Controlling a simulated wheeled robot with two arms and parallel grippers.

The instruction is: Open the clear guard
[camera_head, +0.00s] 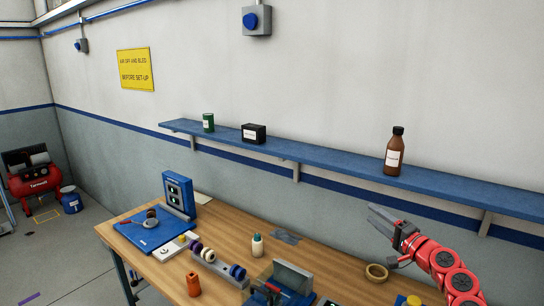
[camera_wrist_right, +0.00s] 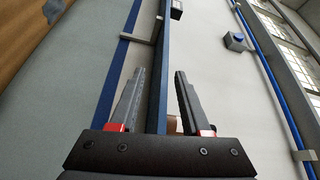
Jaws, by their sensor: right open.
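A pale, see-through-looking panel (camera_head: 293,276) stands tilted over a blue fixture (camera_head: 267,296) at the front edge of the workbench. It may be the clear guard, but I cannot tell for certain. The fixture's lower part is cut off by the picture's bottom edge. My right gripper (camera_head: 376,214) is in the air to the right of and above this panel, well apart from it. In the right wrist view the gripper's two fingers (camera_wrist_right: 160,78) are spread with nothing between them. My left gripper is in neither view.
A blue wall shelf (camera_head: 330,164) runs behind the bench, holding a brown bottle (camera_head: 394,154) and a black box (camera_head: 254,133). On the wooden bench (camera_head: 222,232) are a blue-based machine (camera_head: 178,195), a white bottle (camera_head: 257,246), an orange item (camera_head: 193,285) and a tan ring (camera_head: 376,272).

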